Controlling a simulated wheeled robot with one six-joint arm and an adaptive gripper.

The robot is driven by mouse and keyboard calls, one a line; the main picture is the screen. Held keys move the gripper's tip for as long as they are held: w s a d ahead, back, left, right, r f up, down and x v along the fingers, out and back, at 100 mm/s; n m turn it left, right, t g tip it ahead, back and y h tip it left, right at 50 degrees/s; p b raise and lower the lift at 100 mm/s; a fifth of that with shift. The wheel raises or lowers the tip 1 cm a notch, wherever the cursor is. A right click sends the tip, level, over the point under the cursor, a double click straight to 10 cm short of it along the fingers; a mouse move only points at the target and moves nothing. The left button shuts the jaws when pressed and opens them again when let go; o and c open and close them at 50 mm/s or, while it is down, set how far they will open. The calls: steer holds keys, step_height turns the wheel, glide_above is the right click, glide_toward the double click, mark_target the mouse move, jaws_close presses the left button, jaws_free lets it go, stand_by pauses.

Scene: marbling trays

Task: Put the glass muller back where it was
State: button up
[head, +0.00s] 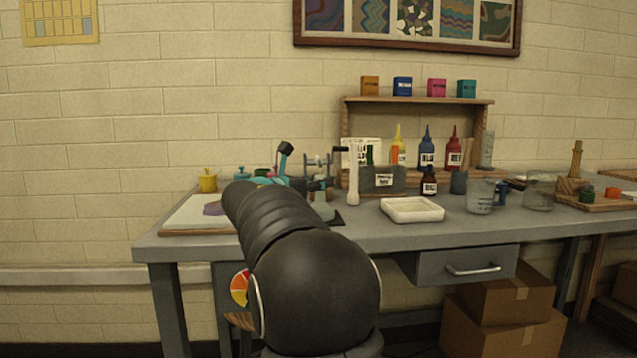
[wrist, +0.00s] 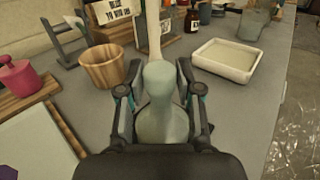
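The glass muller (wrist: 163,122) is pale, greenish and see-through, with a rounded knob above a wider foot. In the wrist view it fills the space between the two fingers of my gripper (wrist: 160,75), which press close on both sides of it. I cannot tell whether the foot touches the table.
A white pestle-like tool (head: 353,180) stands just beyond my gripper. A white tray (head: 412,216) lies to the right. In the wrist view a wooden cup (wrist: 105,66) stands left. Bottles and a label holder (head: 383,181) stand behind. The grey tabletop (head: 370,232) is clear in front.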

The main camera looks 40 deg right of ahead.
steer(key=shift+o, duration=1)
steer(key=shift+r, duration=0.2)
steer(key=a, duration=0.4)
steer(key=s+a, duration=0.1)
steer(key=a, duration=0.3)
steer(key=s+a, duration=0.1)
steer(key=a, duration=0.3)
